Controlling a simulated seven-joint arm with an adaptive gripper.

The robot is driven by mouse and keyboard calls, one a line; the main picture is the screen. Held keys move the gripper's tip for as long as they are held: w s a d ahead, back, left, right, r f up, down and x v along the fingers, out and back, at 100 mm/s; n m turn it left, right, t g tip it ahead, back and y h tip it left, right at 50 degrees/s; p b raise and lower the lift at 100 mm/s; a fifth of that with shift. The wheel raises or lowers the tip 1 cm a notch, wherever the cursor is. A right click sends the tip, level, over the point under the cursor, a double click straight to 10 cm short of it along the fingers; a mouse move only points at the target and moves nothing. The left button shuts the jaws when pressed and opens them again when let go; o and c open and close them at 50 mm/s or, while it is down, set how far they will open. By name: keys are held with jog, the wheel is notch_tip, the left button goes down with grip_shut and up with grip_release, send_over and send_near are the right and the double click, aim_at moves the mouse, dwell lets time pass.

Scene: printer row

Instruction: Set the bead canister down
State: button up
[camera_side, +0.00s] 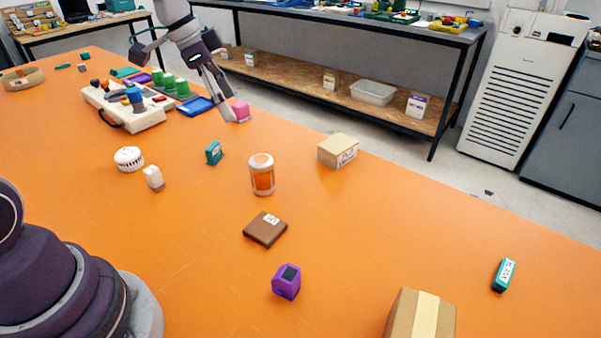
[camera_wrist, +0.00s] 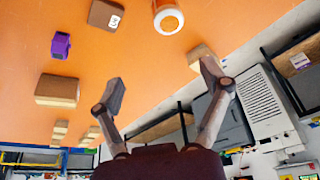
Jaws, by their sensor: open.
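The bead canister (camera_side: 262,175) is clear with orange contents and a white lid. It stands upright on the orange table, clear of the things around it. It also shows at the top edge of the wrist view (camera_wrist: 168,17), partly cut off. My gripper (camera_wrist: 163,82) has its two fingers spread wide with nothing between them. In the side view my gripper (camera_side: 185,88) is up at the back left, apart from the canister.
A cardboard box (camera_side: 420,315) stands at the front. A white tray with coloured parts (camera_side: 128,108) is at the back left. The table's right side is mostly clear.

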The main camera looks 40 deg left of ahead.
jog(key=s+d+r+n+t+y, duration=0.1)
jog(key=s+d+n, duration=0.1)
jog(key=s+n, duration=0.2)
jog(key=s+d+r+n+t+y, duration=0.1)
jog(key=s+d+n, duration=0.2)
jog(key=s, duration=0.8)
jog(key=shift+d+r+n+y, duration=0.2)
jog(key=shift+r+n+y, duration=0.1)
jog(key=shift+n, duration=0.2)
